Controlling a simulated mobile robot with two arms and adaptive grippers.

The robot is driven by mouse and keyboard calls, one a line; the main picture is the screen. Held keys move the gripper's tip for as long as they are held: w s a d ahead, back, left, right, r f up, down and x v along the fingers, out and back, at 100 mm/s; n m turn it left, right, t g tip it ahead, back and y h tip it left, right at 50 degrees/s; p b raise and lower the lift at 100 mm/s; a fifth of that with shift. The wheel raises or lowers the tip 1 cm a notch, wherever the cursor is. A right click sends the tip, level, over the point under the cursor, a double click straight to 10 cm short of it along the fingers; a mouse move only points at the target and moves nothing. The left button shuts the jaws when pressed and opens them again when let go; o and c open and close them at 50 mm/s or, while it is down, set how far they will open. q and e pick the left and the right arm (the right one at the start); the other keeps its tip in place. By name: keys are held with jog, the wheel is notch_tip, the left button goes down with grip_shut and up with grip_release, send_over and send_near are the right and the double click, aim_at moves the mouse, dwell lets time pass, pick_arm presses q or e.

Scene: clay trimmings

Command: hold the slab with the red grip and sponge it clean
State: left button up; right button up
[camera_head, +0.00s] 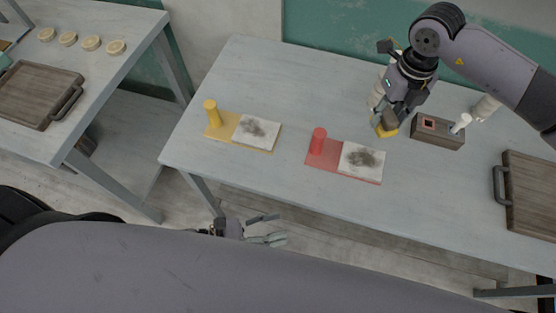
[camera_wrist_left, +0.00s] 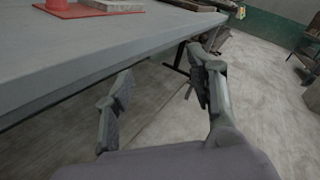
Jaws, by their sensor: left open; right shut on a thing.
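The slab (camera_head: 362,158) with the red grip (camera_head: 318,141) is white with a dark smudge and lies on a red board (camera_head: 322,158) on the table. A second smudged white slab (camera_head: 259,131) lies on a yellow board with a yellow grip (camera_head: 211,112). My right gripper (camera_head: 389,122) is shut on a yellow sponge (camera_head: 386,131), to the upper right of the red board. My left gripper (camera_head: 262,228) is open and empty, below the table's front edge. In the left wrist view its spread fingers (camera_wrist_left: 160,95) show, with the red board (camera_wrist_left: 78,10) on the tabletop beyond.
A dark wooden tray (camera_head: 530,196) lies at the right end. The side table (camera_head: 90,80) at left carries another tray and several round pale pieces. The tabletop between the boards is clear.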

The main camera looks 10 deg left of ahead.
pick_arm(q)
jog(key=w+d+r+m, duration=0.1)
jog(key=w+r+m, duration=0.3)
jog(key=w+m, duration=0.1)
jog(key=n+t+y, duration=0.4)
jog(key=t, duration=0.1)
send_near(314, 141)
jog(key=x, duration=1)
jog(key=shift+w+d, duration=0.1)
jog(key=shift+w, duration=0.05)
jog(key=shift+c, duration=0.5)
grip_shut()
